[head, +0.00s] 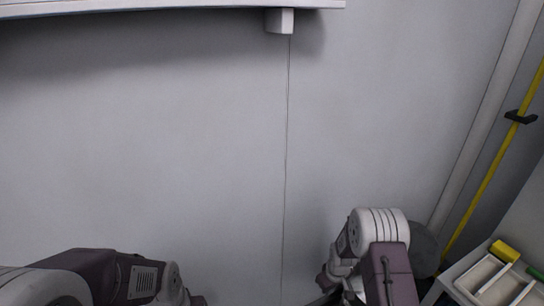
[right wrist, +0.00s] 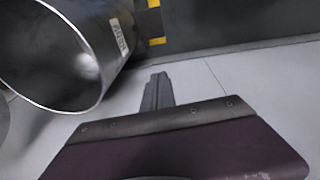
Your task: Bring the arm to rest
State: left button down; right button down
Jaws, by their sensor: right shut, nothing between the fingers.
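My left arm lies at the bottom left of the head view. Its fingers are not visible there.
A metal cylinder (right wrist: 68,55) with a label stands close left of the right gripper in the wrist view. A bench (head: 455,284) with pale trays (head: 481,277) and a yellow block (head: 504,251) is at the lower right.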

jog(key=s+a+r+t, duration=0.1)
jog(key=s+a+r, duration=0.1)
jog(key=r, duration=0.7)
jog(key=s+a+r+t, duration=0.1)
jog(key=s+r, duration=0.1)
jog(key=r, duration=0.7)
jog(key=s+a+m+g, duration=0.15)
jog(key=s+m, duration=0.25)
jog(key=s, duration=1.1)
notch_tip(320, 180, up, 38)
jog(key=m+g+p, duration=0.1)
jog(key=p, duration=3.6)
jog(key=shift+w+d, duration=0.15)
jog(key=shift+w, duration=0.1)
